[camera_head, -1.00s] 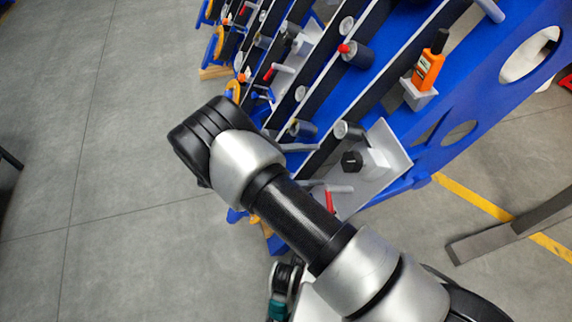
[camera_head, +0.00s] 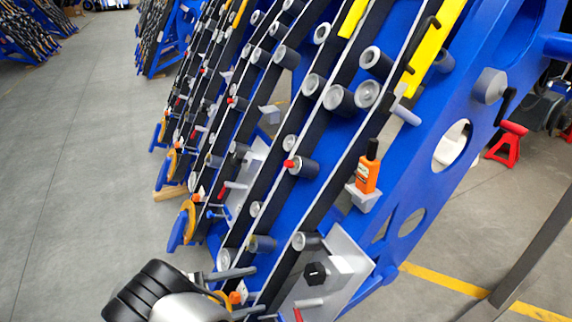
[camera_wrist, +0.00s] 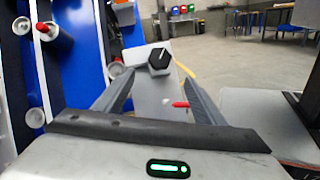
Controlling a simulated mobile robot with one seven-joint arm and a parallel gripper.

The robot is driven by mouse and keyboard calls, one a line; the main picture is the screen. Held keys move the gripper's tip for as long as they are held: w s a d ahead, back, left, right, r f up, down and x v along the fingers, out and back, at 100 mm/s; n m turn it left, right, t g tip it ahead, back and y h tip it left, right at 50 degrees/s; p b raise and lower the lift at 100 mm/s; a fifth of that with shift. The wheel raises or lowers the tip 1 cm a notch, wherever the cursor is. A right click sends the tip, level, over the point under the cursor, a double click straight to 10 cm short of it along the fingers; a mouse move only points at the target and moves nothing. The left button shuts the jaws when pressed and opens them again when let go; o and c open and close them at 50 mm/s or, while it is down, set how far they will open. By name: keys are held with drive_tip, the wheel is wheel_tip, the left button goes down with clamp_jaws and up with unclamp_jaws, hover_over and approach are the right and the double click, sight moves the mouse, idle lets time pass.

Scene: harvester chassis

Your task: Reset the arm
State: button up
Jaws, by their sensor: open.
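My arm (camera_head: 175,297) shows at the bottom left of the head view, a black and silver link cut off by the lower edge. My gripper (camera_wrist: 160,92) shows in the wrist view with its two grey fingers spread apart and nothing between them. Beyond the fingertips is a light grey plate carrying a black hexagonal knob (camera_wrist: 159,61) and a red-tipped lever (camera_wrist: 181,104).
The blue harvester chassis (camera_head: 400,170) with rows of rollers fills the middle and right. An orange bottle (camera_head: 367,172) stands on a small ledge on it. A red jack stand (camera_head: 507,145) is at the right. Grey floor (camera_head: 75,170) lies clear at the left.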

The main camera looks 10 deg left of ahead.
drive_tip(key=w+d+r+m+g+y, duration=0.2)
drive_tip(key=d+r+m+g+y, duration=0.25)
drive_tip(key=d+r, duration=0.4)
drive_tip(key=w+d+r+m+g+y, duration=0.2)
drive_tip(key=d+r+m+g+y, duration=0.25)
drive_tip(key=d+r, duration=0.4)
drive_tip(key=s+d+r+m+t+y, duration=0.7)
drive_tip(key=s+d+r+m, duration=0.3)
drive_tip(key=s+d+r, duration=0.25)
wheel_tip(320, 180, up, 23)
drive_tip(key=s+p, duration=0.1)
drive_tip(key=p, duration=2.1)
drive_tip(key=shift+a, duration=0.25)
drive_tip(key=shift+f, duration=0.1)
